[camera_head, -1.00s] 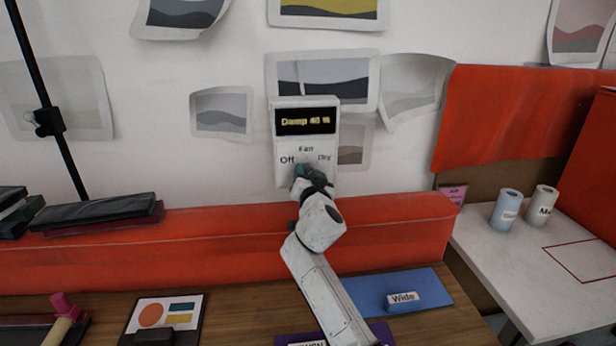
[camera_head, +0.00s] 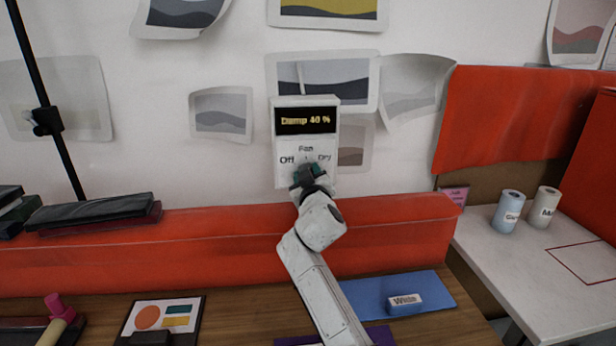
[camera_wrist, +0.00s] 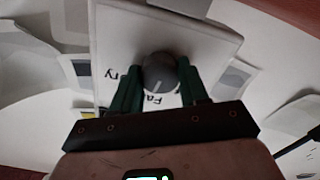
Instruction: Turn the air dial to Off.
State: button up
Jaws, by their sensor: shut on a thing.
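The air dial (camera_wrist: 160,72) is a round dark grey knob with a pale line on the side facing the "Fan" lettering in the wrist view. It sits on a white wall panel (camera_head: 283,146) marked "Fan", with "Off" at left and "Dry" at right. The panel's display (camera_head: 305,121) reads "Damp 40 %". My gripper (camera_head: 308,172) is at the panel's lower part and hides the dial in the head view. In the wrist view its green fingers (camera_wrist: 158,88) stand on both sides of the knob, shut on it.
An orange padded ledge (camera_head: 140,245) runs below the panel, under my arm. On the wooden desk are a blue mat (camera_head: 435,290) with a "Wide" block (camera_head: 404,302) and a picture card (camera_head: 165,315). Two labelled rolls (camera_head: 508,206) stand on the white table at right.

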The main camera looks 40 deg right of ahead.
jog(key=n, duration=0.3)
jog(key=shift+n+p, duration=0.3)
jog(key=shift+n, duration=0.1)
jog(key=n+p, duration=0.1)
jog(key=n, duration=0.2)
jog(key=shift+n, duration=0.3)
jog(key=n+p, duration=0.1)
jog(key=n, duration=0.2)
jog(key=shift+n+p, duration=0.45)
jog(key=shift+n, duration=0.95)
jog(key=shift+f+n, duration=0.1)
jog(key=shift+n, duration=0.2)
jog(key=o, duration=1.1)
jog(key=shift+c, duration=0.2)
jog(key=v, duration=1)
jog(key=shift+s+a, duration=0.3)
jog(key=shift+a, duration=0.05)
